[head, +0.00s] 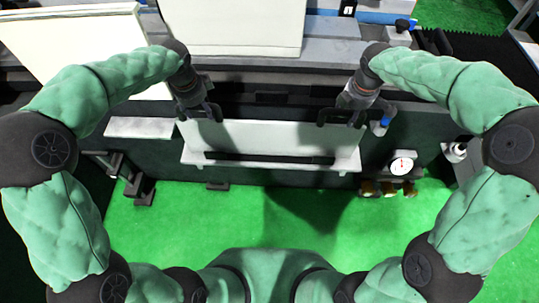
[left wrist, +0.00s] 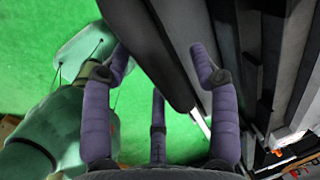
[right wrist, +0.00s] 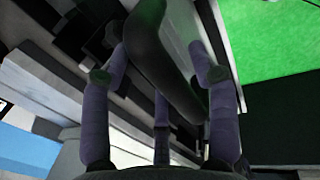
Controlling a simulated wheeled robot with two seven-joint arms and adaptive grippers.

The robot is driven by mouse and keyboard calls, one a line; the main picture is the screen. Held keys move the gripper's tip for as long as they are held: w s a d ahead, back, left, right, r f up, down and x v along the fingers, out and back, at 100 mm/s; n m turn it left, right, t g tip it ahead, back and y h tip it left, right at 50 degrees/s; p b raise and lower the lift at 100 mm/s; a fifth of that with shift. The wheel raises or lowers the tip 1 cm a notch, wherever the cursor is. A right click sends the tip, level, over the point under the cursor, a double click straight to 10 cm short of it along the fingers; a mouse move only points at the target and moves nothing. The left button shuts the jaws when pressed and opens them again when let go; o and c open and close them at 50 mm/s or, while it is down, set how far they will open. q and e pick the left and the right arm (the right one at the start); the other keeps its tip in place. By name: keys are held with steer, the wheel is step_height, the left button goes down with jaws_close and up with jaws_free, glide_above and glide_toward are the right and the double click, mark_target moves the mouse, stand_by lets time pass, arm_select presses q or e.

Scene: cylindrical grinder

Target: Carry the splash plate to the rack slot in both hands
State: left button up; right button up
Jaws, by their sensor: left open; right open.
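A pale flat plate, which looks like the splash plate (head: 270,136), stands at the front of the machine. Its lower edge is at a pale ledge with a long dark slot strip (head: 270,158), apparently the rack slot; how deep it sits I cannot tell. My left gripper (head: 200,112) is open at the plate's upper left corner. My right gripper (head: 343,115) is open near its upper right corner. In the left wrist view a dark bar (left wrist: 150,45) lies between the spread fingers. A similar dark rounded bar (right wrist: 160,60) lies between the right fingers. Contact is unclear.
Behind stand a large pale panel (head: 235,25) and a tilted pale panel (head: 75,45) at the left. A round dial gauge (head: 401,166) with brass fittings is at the lower right. A small pale shelf (head: 150,128) is left of the plate. Green floor (head: 230,215) is free in front.

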arm_select(q)
step_height(320, 180, up, 12)
steer(key=s, duration=0.2)
steer(key=shift+s+f, duration=0.15)
steer(key=shift+f, duration=0.05)
arm_select(e)
step_height(320, 180, up, 12)
steer(key=s, duration=0.2)
steer(key=shift+s, duration=0.15)
arm_select(q)
steer(key=shift+f, duration=0.1)
arm_select(e)
steer(key=shift+s+f, duration=0.1)
steer(key=shift+f, duration=0.1)
stand_by(0.3)
